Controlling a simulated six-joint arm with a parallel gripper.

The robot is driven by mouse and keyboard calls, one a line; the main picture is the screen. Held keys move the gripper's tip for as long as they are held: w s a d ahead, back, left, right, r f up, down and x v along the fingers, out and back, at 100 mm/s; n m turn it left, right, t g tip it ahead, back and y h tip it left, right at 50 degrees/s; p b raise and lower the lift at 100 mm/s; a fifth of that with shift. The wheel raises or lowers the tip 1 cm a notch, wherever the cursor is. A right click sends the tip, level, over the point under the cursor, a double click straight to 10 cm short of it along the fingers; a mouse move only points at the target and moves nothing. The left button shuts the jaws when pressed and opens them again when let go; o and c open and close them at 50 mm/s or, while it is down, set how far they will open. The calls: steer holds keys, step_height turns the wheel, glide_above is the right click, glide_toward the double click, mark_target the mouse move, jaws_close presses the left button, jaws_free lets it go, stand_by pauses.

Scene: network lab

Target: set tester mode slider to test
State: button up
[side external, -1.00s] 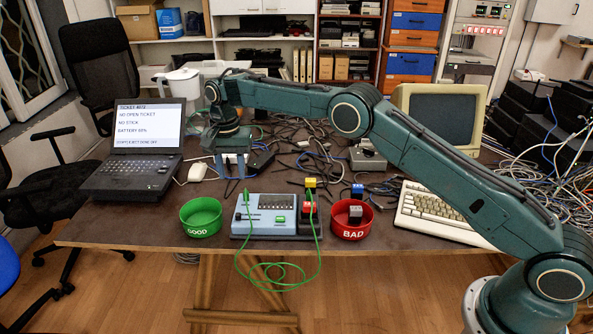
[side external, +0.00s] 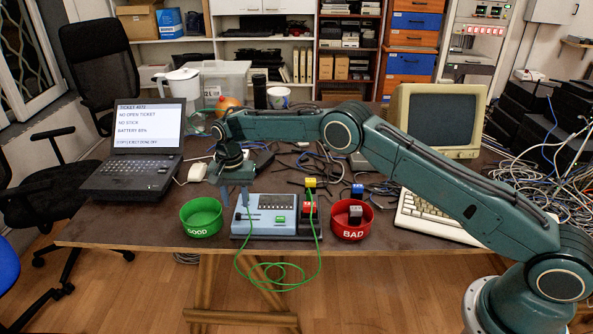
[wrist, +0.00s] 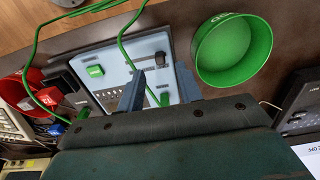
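The tester (side external: 270,228) is a light blue box on the table between two bowls, with a green button and a dark keypad or grille on top. In the wrist view the tester (wrist: 118,60) fills the upper middle. A small dark knob (wrist: 160,59), which looks like the mode slider, shows near its edge between my fingertips. I cannot read its marks or setting. My gripper (side external: 235,204) is open and empty, pointing down over the tester's left end. In the wrist view my gripper (wrist: 160,72) has its two fingers apart, and a green plug (wrist: 165,99) shows between them.
A green bowl (side external: 201,230) is close left of the tester and a red bowl (side external: 351,232) to its right. A green cable (side external: 283,281) loops from the tester over the table's front edge. Small coloured blocks, tangled cables and a laptop (side external: 127,168) lie around.

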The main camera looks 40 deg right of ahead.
mark_target(238, 214)
steer(key=shift+f, duration=2.3)
jaws_close()
